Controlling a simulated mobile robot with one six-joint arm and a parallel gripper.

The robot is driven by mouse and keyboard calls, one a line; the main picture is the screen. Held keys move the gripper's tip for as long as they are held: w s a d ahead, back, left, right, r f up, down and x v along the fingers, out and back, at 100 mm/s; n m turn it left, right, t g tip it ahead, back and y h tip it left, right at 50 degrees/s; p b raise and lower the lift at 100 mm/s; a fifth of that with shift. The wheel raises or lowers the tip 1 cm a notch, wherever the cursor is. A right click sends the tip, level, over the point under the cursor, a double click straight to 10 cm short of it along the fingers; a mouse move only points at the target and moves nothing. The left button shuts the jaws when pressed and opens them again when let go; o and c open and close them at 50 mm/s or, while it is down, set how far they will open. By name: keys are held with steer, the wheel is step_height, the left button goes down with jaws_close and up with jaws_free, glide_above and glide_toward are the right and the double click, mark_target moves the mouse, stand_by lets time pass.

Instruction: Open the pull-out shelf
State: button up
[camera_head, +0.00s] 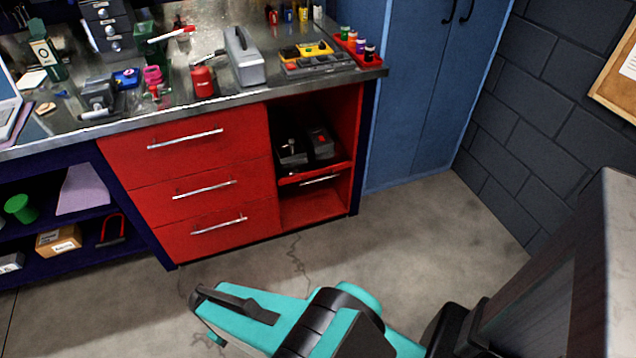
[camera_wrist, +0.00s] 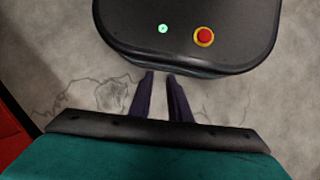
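The pull-out shelf (camera_head: 316,174) is a red board in the open compartment at the right end of the red bench cabinet. It sits within the compartment and carries black items. A silver bar handle (camera_head: 320,181) shows just below its front edge. My gripper (camera_wrist: 160,74) shows in the wrist view as two dark fingers, with a narrow gap and bare floor between them. It is open and empty, well away from the shelf, above the floor. In the head view my teal arm is at the bottom, in front of the cabinet; its fingertips cannot be made out there.
Three red drawers (camera_head: 205,190) with silver handles, all shut, are left of the compartment. Tools cover the metal benchtop (camera_head: 225,98). A blue cabinet (camera_head: 415,90) and a grey wall (camera_head: 540,110) stand to the right. The floor (camera_head: 400,235) before the shelf is clear.

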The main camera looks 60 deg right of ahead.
steer(key=w+d+f+n+t+h+b, duration=0.1)
steer(key=w+d+f+h+b, duration=0.25)
steer(key=w+d+b, duration=0.7)
steer(key=n+g+h+b, duration=0.1)
steer(key=h+b, duration=0.9)
steer(key=b, duration=0.7)
glide_toward(315, 181)
steer(key=shift+v, duration=1.2)
steer(key=shift+s+f, duration=0.1)
steer(key=shift+f, duration=0.1)
steer(key=b+x, duration=0.3)
steer(key=x, duration=0.9)
steer(key=shift+d, duration=0.15)
steer(key=shift+s+d+b, duration=0.15)
steer(key=shift+d+b, duration=0.2)
steer(key=shift+d, duration=0.35)
